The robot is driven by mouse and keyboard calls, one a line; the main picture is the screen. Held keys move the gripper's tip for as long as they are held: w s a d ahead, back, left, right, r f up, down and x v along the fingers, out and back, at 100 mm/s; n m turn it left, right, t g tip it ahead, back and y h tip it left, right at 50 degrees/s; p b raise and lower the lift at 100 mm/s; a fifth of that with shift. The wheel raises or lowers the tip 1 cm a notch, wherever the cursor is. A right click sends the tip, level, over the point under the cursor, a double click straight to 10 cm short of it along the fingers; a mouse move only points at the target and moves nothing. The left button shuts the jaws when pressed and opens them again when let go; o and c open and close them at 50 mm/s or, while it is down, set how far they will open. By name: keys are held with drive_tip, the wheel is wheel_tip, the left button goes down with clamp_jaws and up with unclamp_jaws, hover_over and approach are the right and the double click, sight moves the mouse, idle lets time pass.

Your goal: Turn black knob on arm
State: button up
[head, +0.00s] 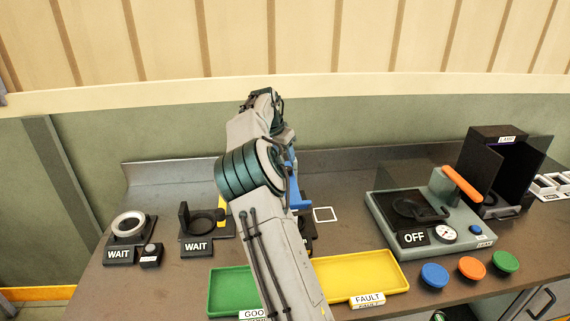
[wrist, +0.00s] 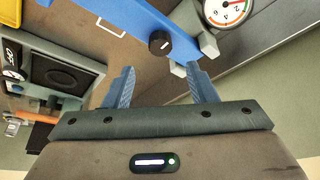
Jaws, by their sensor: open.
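The black knob (wrist: 160,43) shows in the wrist view on a blue arm (wrist: 118,14), with a pale mark on its face. My gripper (wrist: 161,68) is open, its two blue fingers spread on either side below the knob in the picture. The knob appears beyond the fingertips, between their lines and nearer the right finger; I see no contact. In the head view a piece of the blue arm (head: 292,190) shows beside my own arm. My arm hides the knob and gripper there.
A dial gauge (wrist: 226,10) is close to the blue arm in the wrist view. In the head view, a green tray (head: 222,290) and a yellow tray (head: 365,276) lie in front. A grey press-like device (head: 462,224) stands right, with coloured buttons before it.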

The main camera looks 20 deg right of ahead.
drive_tip(key=p+x, duration=0.1)
drive_tip(key=x, duration=0.6)
drive_tip(key=shift+a+p, duration=0.1)
drive_tip(key=shift+p, duration=0.2)
drive_tip(key=shift+w+a, duration=0.1)
drive_tip(key=c, duration=1)
